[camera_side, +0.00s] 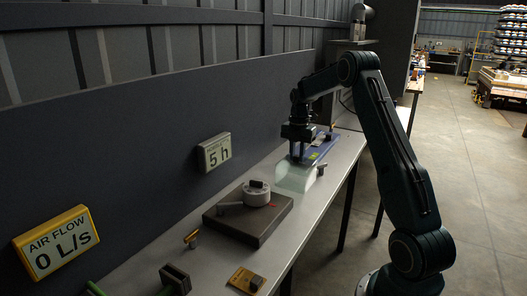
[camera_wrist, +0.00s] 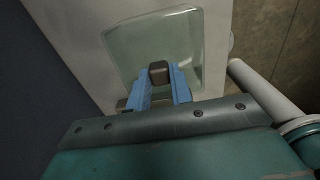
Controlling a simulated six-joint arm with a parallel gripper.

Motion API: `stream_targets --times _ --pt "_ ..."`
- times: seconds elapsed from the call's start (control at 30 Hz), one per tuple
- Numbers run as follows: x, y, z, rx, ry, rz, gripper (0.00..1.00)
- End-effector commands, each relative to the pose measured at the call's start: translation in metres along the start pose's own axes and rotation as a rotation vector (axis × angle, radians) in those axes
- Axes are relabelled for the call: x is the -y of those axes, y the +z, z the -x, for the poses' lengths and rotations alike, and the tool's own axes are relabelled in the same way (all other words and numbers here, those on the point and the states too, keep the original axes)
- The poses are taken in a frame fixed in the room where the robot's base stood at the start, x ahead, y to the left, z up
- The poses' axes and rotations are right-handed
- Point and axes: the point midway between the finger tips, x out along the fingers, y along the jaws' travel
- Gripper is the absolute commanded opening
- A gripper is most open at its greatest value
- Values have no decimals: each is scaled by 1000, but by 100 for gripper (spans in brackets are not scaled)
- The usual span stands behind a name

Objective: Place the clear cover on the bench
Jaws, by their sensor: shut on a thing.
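The clear cover (camera_side: 295,177) is a pale, see-through, greenish box shape over the grey bench (camera_side: 214,262), beyond the brown block. In the wrist view the cover (camera_wrist: 150,42) fills the upper middle, with a dark knob (camera_wrist: 159,70) near its lower edge. My gripper (camera_side: 299,154) is above the cover in the side view. In the wrist view my gripper's blue fingers (camera_wrist: 160,88) are shut on the cover at its knob. I cannot tell whether the cover's lower edge touches the bench, and the fingertips' contact is partly hidden.
A brown block (camera_side: 240,232) with a round grey part (camera_side: 257,195) and lever stands nearer on the bench. A blue item (camera_side: 322,149) lies just behind the cover. Small parts stand at the near end. A dark wall runs along the left; the bench's right edge is close.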

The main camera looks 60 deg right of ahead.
Motion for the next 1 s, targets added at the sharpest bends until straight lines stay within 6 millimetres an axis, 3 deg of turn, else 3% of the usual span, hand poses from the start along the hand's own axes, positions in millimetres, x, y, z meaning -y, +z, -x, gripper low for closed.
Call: stream_targets --times 0.17,0.6,0.63,0.73,1.0 --pt "0 0 -14 1 1 0 0" --pt "0 0 -18 1 1 0 0" --pt "0 0 -18 0 0 0 25" --pt "0 0 -18 0 1 0 43" --pt "0 0 -17 1 1 0 43"
